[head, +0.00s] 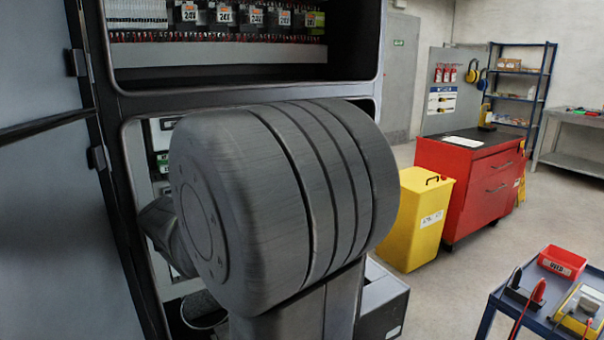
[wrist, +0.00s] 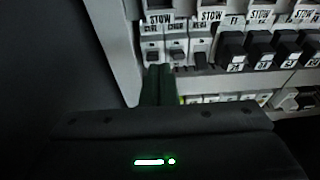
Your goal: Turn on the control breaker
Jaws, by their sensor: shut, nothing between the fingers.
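In the wrist view a row of small breakers (wrist: 176,50) sits at the upper middle of the cabinet panel, with dark toggles on pale bodies. Their small labels are too blurred to read, so I cannot tell which is the control breaker. My gripper (wrist: 158,72) is shut and empty, its fingertips just below the leftmost breakers. I cannot tell whether they touch. In the head view my arm hides the gripper and most of the lower panel; a strip of the open cabinet (head: 134,170) shows at its left.
Black fuse holders (wrist: 259,48) stand right of the breakers, under tags reading STOW. The cabinet door (head: 45,200) stands open at the left. A yellow bin (head: 412,222), a red tool cabinet (head: 462,190) and a blue cart (head: 500,297) stand to the right, with bare floor between.

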